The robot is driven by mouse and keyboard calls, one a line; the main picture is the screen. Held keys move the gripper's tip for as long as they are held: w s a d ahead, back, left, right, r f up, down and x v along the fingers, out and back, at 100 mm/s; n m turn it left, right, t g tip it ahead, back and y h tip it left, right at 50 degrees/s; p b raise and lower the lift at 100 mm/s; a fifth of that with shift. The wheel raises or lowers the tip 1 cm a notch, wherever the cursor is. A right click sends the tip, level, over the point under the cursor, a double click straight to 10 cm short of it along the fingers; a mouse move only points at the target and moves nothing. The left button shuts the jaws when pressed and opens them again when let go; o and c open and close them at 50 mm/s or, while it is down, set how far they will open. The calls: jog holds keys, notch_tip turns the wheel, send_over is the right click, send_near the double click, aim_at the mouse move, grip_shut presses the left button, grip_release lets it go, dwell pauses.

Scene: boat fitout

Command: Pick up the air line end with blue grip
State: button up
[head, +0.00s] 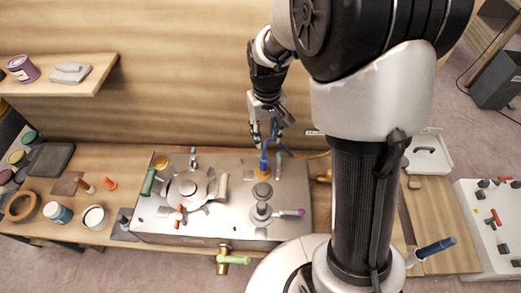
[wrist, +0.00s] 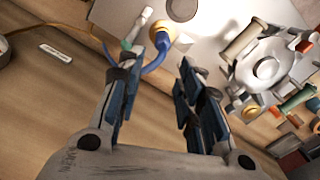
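The air line end with blue grip (head: 264,161) stands over an orange-yellow ring on the steel panel in the head view. Its blue hose (head: 284,147) curves up and to the right. My gripper (head: 264,138) is just above the blue grip in the head view. It shows open and empty in the wrist view (wrist: 174,62), its two fingers apart. I cannot tell whether a finger touches the hose.
A thin green-tipped part (head: 278,160) stands close right of the blue grip. A yellow hose (wrist: 55,27) runs nearby.

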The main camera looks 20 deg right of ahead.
aim_at(264, 164)
jog(key=f+b, duration=0.2)
jog(key=f, duration=0.6)
jog(key=f+b, duration=0.2)
jog(key=f, duration=0.5)
jog(key=shift+a+f, duration=0.2)
jog(key=shift+f, duration=0.15)
jog(key=shift+c, duration=0.4)
jog(key=shift+r, duration=0.1)
grip_shut()
